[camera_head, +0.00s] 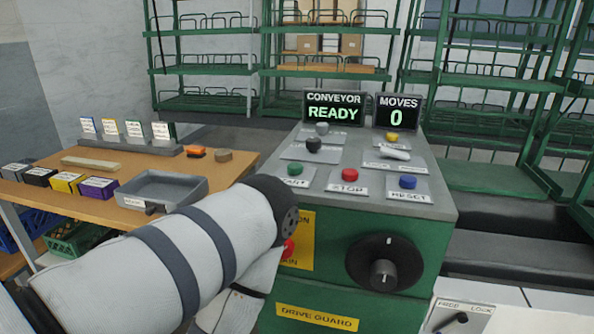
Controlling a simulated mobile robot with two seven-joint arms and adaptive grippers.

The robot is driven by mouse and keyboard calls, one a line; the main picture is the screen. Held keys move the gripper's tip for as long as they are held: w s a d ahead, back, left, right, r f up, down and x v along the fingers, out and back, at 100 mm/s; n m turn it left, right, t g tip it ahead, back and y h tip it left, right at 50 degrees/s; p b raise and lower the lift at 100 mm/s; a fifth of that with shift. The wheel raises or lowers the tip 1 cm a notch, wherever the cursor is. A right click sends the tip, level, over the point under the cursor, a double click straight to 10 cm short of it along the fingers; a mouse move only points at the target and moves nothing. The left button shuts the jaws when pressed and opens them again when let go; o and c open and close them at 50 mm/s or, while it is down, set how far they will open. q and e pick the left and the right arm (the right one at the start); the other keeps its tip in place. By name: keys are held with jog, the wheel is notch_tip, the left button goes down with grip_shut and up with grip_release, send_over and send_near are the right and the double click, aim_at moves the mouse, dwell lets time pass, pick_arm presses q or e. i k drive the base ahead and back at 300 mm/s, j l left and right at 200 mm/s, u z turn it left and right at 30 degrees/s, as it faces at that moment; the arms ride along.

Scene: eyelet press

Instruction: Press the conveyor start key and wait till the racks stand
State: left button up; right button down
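The green start key (295,169) sits at the front left of the sloping grey panel (440,208); its label is partly covered by my arm. The conveyor display (333,108) reads "CONVEYOR READY" and the moves display (397,112) reads "0". Green wire racks (205,70) stand behind the console; more racks (495,80) stand at the right. A single frame does not show whether they move. My arm comes in from the left, its dark joint end just in front of and below the start key. Neither gripper's fingers are visible.
A red stop key (349,174) and a blue reset key (407,181) sit right of the start key. A black knob (313,144) is behind. A large dial (384,273) is on the console front. A wooden table (225,172) with a grey tray (155,177) stands left.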

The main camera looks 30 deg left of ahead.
aim_at(295, 168)
jog(key=j+u, duration=0.2)
jog(key=j, duration=0.3)
jog(key=i+j+u, duration=0.2)
jog(key=j, duration=0.25)
jog(key=j+u, duration=0.2)
jog(key=j, duration=0.3)
